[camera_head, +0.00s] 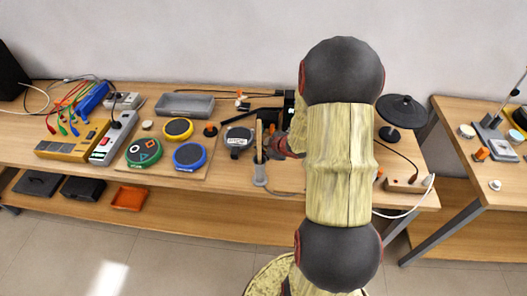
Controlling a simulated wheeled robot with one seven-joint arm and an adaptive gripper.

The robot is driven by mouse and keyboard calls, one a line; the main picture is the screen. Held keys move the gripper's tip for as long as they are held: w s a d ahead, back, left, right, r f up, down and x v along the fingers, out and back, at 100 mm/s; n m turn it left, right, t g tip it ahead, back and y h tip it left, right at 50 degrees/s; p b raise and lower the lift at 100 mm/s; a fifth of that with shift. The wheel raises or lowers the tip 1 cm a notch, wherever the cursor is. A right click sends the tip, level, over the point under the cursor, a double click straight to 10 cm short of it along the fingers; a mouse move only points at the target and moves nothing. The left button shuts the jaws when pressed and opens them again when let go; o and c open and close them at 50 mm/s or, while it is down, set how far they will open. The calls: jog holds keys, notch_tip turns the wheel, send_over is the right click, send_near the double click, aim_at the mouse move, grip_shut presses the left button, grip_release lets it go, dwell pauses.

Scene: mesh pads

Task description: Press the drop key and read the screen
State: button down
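My arm fills the centre right of the head view and hides part of the table. My gripper (272,143) is a small dark and reddish shape at the arm's left edge, over the table near an upright grey post (260,174). Its fingers are too small and covered to tell open from shut. I cannot make out a key marked drop or a readable screen. A round dark device with a pale label (238,138) lies left of the gripper. Green (143,152), yellow (178,129) and blue (189,156) round pads sit further left.
A yellow box (72,140) with coloured leads and a pale box with a red part (110,142) stand at the left. A grey tray (185,104) is behind the pads. A black disc on a stand (401,109) is right of my arm. A second table (475,170) stands at right.

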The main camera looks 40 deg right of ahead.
jog(key=shift+r, duration=0.1)
jog(key=shift+r+p, duration=0.75)
jog(key=shift+p, duration=0.2)
notch_tip(320, 180, up, 6)
jog(key=p, duration=0.6)
dwell(1.1)
